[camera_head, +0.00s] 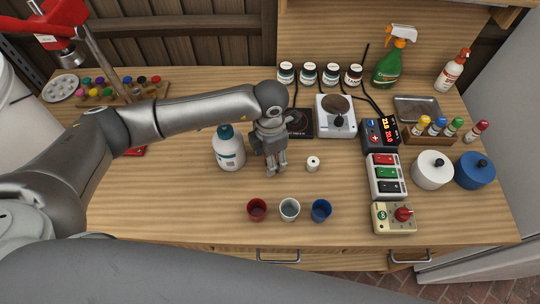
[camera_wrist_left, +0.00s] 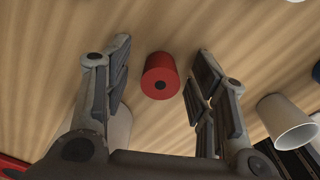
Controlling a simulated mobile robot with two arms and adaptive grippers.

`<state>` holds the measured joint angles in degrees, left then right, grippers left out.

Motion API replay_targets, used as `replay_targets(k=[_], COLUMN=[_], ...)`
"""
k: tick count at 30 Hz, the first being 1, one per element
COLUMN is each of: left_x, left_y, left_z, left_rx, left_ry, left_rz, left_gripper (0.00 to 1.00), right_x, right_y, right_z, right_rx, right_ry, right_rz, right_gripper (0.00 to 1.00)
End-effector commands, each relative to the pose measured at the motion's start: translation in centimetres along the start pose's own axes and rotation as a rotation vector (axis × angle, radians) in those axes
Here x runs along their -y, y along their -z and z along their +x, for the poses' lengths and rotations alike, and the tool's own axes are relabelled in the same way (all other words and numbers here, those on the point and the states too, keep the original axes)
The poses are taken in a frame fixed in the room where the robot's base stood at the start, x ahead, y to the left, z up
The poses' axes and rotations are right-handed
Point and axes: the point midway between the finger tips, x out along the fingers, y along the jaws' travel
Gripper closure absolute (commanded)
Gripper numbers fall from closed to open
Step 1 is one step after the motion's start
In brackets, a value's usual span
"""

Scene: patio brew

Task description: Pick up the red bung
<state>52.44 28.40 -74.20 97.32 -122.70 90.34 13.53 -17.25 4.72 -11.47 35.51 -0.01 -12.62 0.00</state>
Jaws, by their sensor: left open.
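The red bung (camera_wrist_left: 160,70) is a short red cylinder with a small dark hole in its end. It shows on the wooden bench in the left wrist view, between the two fingers and apart from both. My left gripper (camera_head: 275,174) is open and points down at the bench, right of the white bottle (camera_head: 229,152). Its fingers (camera_wrist_left: 158,48) also show in the left wrist view, spread with nothing held. In the head view I cannot make out the bung; the gripper seems to hide it. My right gripper is not in view.
A small white cylinder (camera_head: 313,164) stands close right of the gripper. Red (camera_head: 257,210), clear (camera_head: 289,210) and blue (camera_head: 321,211) cups stand near the front edge. A scale (camera_head: 336,128) and a power strip (camera_head: 387,190) lie farther right. The front-left bench is clear.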

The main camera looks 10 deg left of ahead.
Motion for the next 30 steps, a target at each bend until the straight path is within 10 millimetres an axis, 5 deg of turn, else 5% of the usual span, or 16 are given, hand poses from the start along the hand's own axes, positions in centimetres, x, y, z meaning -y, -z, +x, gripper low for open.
replay_targets(k=[6, 15, 30], left_x=[0.0, 0.0, 0.0], left_y=[0.0, 0.0, -0.1], left_z=[0.1, 0.0, -1.0], left_rx=[0.001, 0.000, 0.003], left_ry=[0.000, 0.000, 0.000], left_rz=[0.001, 0.000, 0.001], left_gripper=[0.50, 0.89, 0.91], right_x=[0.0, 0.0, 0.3], right_y=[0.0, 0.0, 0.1], right_z=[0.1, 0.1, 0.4], right_rx=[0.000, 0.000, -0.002], right_ry=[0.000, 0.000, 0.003], right_rz=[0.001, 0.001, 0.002], right_gripper=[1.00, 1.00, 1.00])
